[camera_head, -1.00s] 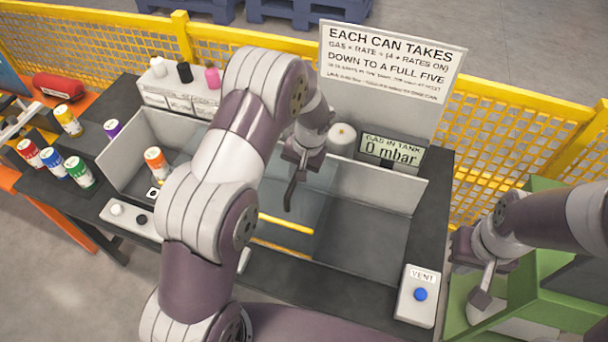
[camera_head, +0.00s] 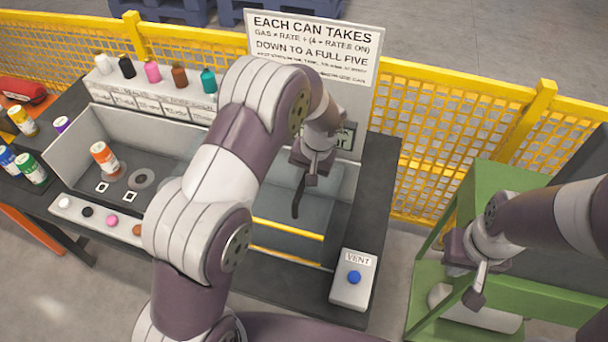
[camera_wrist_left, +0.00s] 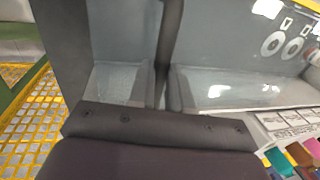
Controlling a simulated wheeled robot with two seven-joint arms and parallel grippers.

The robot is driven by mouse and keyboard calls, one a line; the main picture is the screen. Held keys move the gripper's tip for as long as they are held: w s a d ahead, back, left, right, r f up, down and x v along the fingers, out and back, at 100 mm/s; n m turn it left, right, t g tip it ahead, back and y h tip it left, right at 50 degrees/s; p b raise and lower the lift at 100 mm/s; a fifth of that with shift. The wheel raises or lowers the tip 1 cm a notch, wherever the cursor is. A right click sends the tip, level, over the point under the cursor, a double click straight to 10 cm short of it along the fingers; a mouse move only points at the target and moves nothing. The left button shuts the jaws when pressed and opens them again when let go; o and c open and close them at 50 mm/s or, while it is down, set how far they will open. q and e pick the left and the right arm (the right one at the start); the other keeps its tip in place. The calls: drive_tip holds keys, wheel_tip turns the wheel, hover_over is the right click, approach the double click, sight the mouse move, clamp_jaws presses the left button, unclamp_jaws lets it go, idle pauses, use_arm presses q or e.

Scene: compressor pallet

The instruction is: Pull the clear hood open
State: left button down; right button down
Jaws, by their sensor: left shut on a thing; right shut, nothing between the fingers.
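The clear hood (camera_head: 285,215) is a see-through cover with yellow bars, at the right part of the grey-walled box on the dark bench. My left gripper (camera_head: 297,208) is shut at the hood, its fingers pointing down. The exact part it grips is hidden in the head view, and the wrist view shows only dark fingers against see-through panels. The left part of the box shows uncovered, with an orange-labelled can (camera_head: 104,158) standing in it. My left arm hides the middle of the box. My right gripper (camera_head: 476,295) is shut and empty, over the green frame at right.
A vent box with a blue button (camera_head: 354,278) sits at the bench's front right. Several coloured bottles stand on a rack (camera_head: 140,90) behind the box. More cans (camera_head: 30,168) stand at left. A sign (camera_head: 312,50) and yellow fence (camera_head: 440,110) are behind.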

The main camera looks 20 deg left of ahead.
use_arm(q)
drive_tip(key=shift+r, duration=0.1)
drive_tip(key=c, duration=1.1)
unclamp_jaws()
drive_tip(key=shift+o, duration=0.2)
drive_tip(key=shift+r, duration=0.2)
wheel_tip(320, 180, up, 12)
drive_tip(key=d+p, duration=0.2)
drive_tip(key=p, duration=0.1)
drive_tip(key=shift+d, duration=0.2)
drive_tip(key=shift+s, duration=0.1)
